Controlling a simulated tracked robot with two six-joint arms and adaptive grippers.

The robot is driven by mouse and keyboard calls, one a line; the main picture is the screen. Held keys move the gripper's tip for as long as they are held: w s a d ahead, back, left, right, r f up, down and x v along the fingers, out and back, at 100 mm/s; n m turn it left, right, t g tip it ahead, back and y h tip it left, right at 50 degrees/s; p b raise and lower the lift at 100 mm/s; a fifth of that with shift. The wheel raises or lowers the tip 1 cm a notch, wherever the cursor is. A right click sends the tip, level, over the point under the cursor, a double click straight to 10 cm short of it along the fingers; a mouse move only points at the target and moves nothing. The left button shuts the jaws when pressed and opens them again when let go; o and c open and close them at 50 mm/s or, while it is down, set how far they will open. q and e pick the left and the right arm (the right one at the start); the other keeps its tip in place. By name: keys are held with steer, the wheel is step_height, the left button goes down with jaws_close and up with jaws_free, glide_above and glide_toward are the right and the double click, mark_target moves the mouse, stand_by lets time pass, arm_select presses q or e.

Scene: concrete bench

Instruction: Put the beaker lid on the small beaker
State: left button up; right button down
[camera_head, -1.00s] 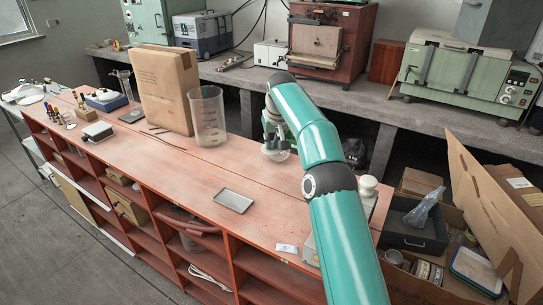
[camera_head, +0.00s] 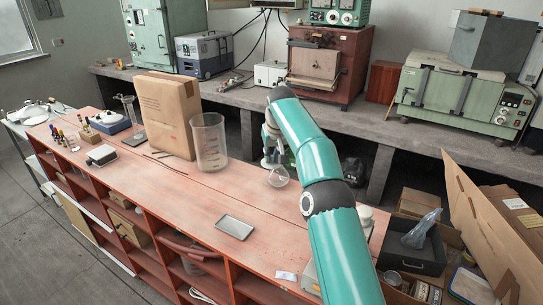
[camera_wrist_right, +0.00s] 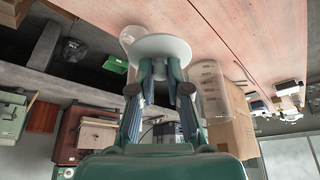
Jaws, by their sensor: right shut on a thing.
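My right gripper (camera_wrist_right: 160,72) is shut on the beaker lid (camera_wrist_right: 162,46), a pale round disc at the fingertips in the right wrist view. A clear rounded glass (camera_wrist_right: 130,34), apparently the small beaker, shows partly behind the lid's edge. I cannot tell whether lid and glass touch. In the head view my right gripper (camera_head: 270,160) points down over the bench beyond the teal arm. A clear round shape (camera_head: 278,177) shows just below it; whether it is lid or small beaker is unclear. My left gripper is out of view.
A large clear beaker (camera_head: 208,142) stands left of the gripper, next to a cardboard box (camera_head: 160,115). It also shows in the right wrist view (camera_wrist_right: 209,92). A grey tray (camera_head: 234,227) lies nearer the front. The wood between is mostly clear.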

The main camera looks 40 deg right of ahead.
mark_target(269, 166)
steer(key=shift+w, duration=0.2)
stand_by(0.3)
steer(key=shift+a+f, duration=0.2)
steer(key=shift+f, duration=0.3)
steer(key=shift+s+a+f+n, duration=0.2)
steer(key=shift+a+f, duration=0.15)
steer(key=shift+f, duration=0.3)
steer(key=shift+s+a+f+n, duration=0.1)
steer(key=shift+a+f+n, duration=0.1)
steer(key=shift+a+f, duration=0.3)
steer(key=s+a+m+b, duration=0.1)
steer(key=s+a+b, duration=0.2)
steer(key=s+b, duration=1)
steer(key=shift+s+f, duration=0.25)
steer(key=shift+s, duration=8.1)
steer(key=shift+f+b, duration=0.4)
steer(key=shift+b, duration=0.05)
